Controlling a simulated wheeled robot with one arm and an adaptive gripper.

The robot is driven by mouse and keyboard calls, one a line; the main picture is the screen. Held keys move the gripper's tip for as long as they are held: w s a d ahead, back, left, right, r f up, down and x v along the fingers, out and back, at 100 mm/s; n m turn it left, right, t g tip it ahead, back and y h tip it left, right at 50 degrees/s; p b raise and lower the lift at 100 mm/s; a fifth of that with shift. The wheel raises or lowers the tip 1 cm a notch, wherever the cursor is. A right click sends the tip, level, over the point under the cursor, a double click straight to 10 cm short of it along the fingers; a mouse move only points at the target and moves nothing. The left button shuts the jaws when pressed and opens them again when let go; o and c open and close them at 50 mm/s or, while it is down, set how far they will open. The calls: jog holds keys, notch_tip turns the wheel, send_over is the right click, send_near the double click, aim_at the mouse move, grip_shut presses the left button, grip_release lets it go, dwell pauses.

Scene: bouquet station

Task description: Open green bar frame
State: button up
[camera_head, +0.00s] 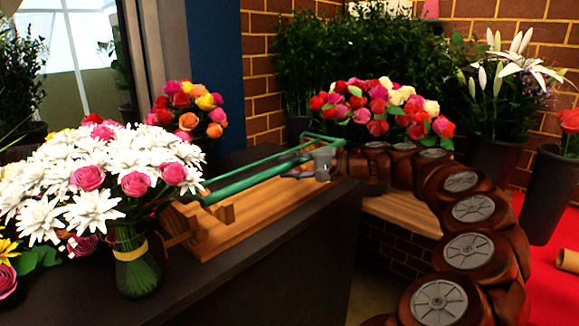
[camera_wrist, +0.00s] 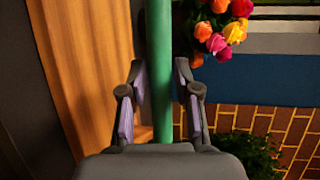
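The green bar frame (camera_head: 250,181) lies low along the wooden stand (camera_head: 262,217) on the dark counter, with a thin green rod behind the thicker front bar. My gripper (camera_head: 300,170) is at the right end of the frame. In the wrist view, the green bar (camera_wrist: 160,50) runs straight between the two fingers of my gripper (camera_wrist: 160,77). The fingers are apart, one on each side of the bar, with a narrow gap showing beside it. The wooden board (camera_wrist: 85,60) lies to the left. The bar's near end is hidden behind my gripper's body.
A vase of white daisies and pink roses (camera_head: 110,200) stands on the counter left of the stand. Rose bouquets (camera_head: 188,110) and (camera_head: 375,108) stand behind it. A dark pot (camera_head: 550,195) stands at right. The dark counter (camera_head: 290,260) in front of the stand is clear.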

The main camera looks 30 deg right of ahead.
grip_shut()
dwell(0.4)
